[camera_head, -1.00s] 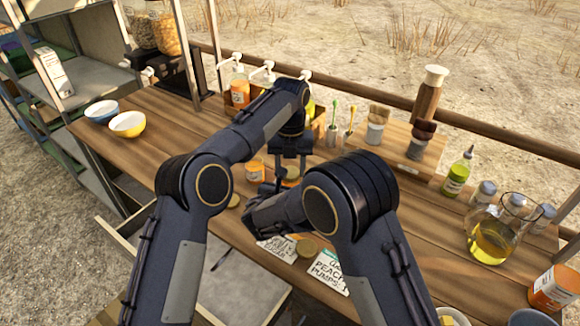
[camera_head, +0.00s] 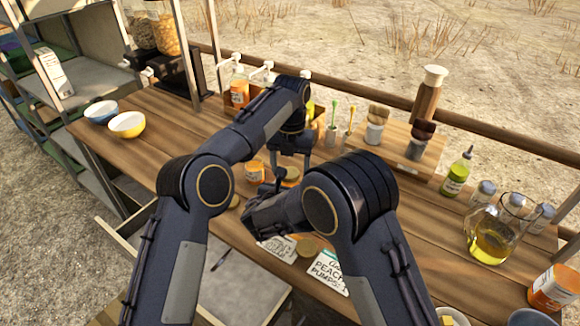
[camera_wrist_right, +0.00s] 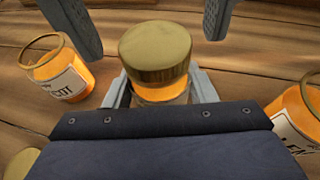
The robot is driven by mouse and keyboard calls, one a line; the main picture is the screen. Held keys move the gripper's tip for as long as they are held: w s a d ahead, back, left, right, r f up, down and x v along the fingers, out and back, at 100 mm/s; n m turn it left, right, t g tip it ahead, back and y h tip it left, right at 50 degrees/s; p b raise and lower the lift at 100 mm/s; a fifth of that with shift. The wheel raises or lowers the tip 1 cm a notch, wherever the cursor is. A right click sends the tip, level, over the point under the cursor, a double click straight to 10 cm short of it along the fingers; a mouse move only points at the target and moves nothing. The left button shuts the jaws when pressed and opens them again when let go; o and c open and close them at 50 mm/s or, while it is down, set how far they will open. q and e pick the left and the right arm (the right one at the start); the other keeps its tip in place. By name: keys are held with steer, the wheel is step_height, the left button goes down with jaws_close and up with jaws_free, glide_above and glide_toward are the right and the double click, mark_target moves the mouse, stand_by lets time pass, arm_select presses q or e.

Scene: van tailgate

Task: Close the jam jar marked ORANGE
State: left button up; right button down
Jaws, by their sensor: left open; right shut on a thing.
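A jar of orange contents with a gold lid (camera_wrist_right: 155,50) on its mouth stands between my right gripper's grey fingers (camera_wrist_right: 158,90), which are shut on the jar (camera_wrist_right: 160,95). Its label is hidden, and I cannot tell how tightly the lid sits. My left gripper (camera_head: 290,165) is open above the jar. Its two dark fingers also show apart behind the lid in the right wrist view (camera_wrist_right: 147,32). In the head view my arm hides most of the right gripper.
An open jar (camera_wrist_right: 62,75) with a label ending in "COT" stands left of the held jar; another jar (camera_wrist_right: 302,115) is at right. Loose gold lids (camera_head: 308,247) lie nearby. Paper cards (camera_head: 328,273) lie at the front edge. A glass jug (camera_head: 492,240) stands at right.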

arm_select(q)
steer(key=shift+r, duration=1.95)
steer(key=shift+c, duration=0.2)
